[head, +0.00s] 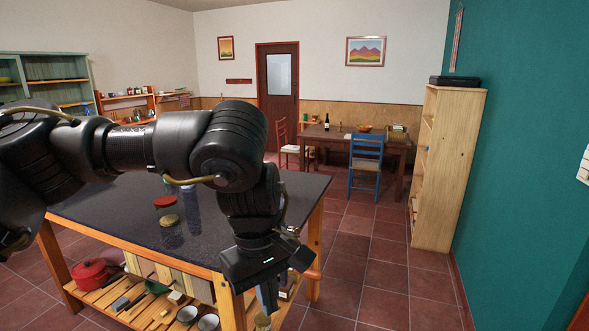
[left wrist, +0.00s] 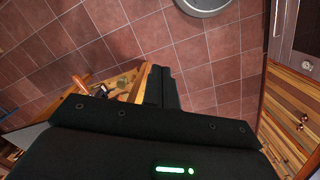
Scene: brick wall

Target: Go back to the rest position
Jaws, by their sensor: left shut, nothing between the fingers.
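My left arm comes in from the left in the head view and bends down at the wrist. My left gripper (head: 267,299) points downward in front of the right end of the dark-topped kitchen island (head: 112,210). It is shut and empty. In the left wrist view the two fingers of the gripper (left wrist: 162,80) lie side by side above the tiled floor. My right gripper is in neither view.
On the island stand a red-lidded jar (head: 164,201) and a jar with a tan lid (head: 169,220). A red pot (head: 90,273) sits on the lower shelf. A wooden bookcase (head: 448,165) stands by the green wall. Tiled floor (head: 385,265) is clear between.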

